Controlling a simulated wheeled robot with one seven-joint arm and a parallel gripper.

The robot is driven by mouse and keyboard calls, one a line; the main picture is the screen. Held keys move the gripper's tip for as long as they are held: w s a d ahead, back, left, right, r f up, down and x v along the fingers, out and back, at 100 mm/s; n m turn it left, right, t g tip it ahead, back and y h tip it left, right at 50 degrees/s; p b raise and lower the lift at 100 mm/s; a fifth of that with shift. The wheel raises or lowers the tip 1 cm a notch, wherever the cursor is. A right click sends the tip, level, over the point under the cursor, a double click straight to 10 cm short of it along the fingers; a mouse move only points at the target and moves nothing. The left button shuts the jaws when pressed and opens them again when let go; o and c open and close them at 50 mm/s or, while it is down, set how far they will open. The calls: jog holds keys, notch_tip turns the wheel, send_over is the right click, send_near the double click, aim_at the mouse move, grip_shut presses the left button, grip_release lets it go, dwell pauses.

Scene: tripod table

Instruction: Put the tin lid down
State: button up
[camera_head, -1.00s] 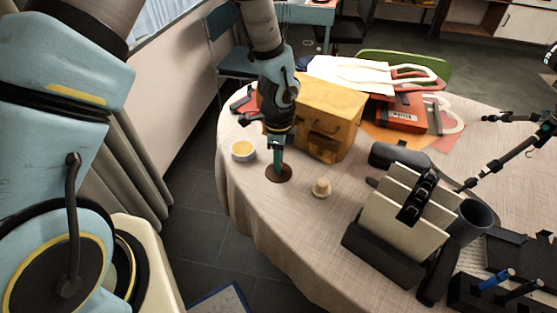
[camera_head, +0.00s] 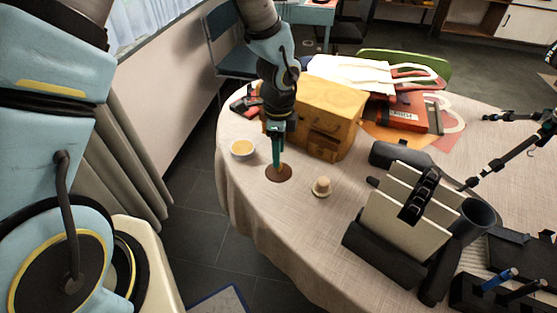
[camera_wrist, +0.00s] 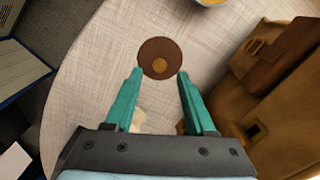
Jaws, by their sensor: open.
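The tin lid is a round brown disc (camera_head: 279,174) with a lighter tan knob in its middle. It lies flat on the tablecloth near the table's left edge. It also shows whole in the wrist view, where the lid (camera_wrist: 151,48) is just beyond my fingertips. My gripper (camera_head: 277,164) points down at the lid in the head view, its teal fingers hiding part of it. In the wrist view my gripper (camera_wrist: 159,74) is open, a finger toward each side of the lid, with nothing held between them.
A white bowl with yellow contents (camera_head: 242,149) stands left of the lid. A wooden box (camera_head: 327,116) stands close behind and to the right. A small beige cork-like piece (camera_head: 321,187) lies to the right. Bare cloth lies in front, toward the table edge.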

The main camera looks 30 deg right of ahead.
notch_tip(320, 180, up, 8)
jog(key=b, duration=0.1)
jog(key=shift+r, duration=0.2)
jog(key=w+a+r+n, duration=0.3)
jog(key=w+a+n, duration=0.4)
jog(key=a, duration=0.3)
jog(key=a+r+n, duration=0.2)
jog(key=a+n, duration=0.7)
jog(key=a, duration=0.3)
jog(key=a+r+n+t, duration=0.1)
jog(key=a+r+n, duration=0.2)
jog(key=a+n, duration=0.6)
jog(key=w+a, duration=0.1)
jog(key=a, duration=0.3)
jog(key=shift+a+n+t, duration=0.15)
jog(key=shift+n+t, duration=0.15)
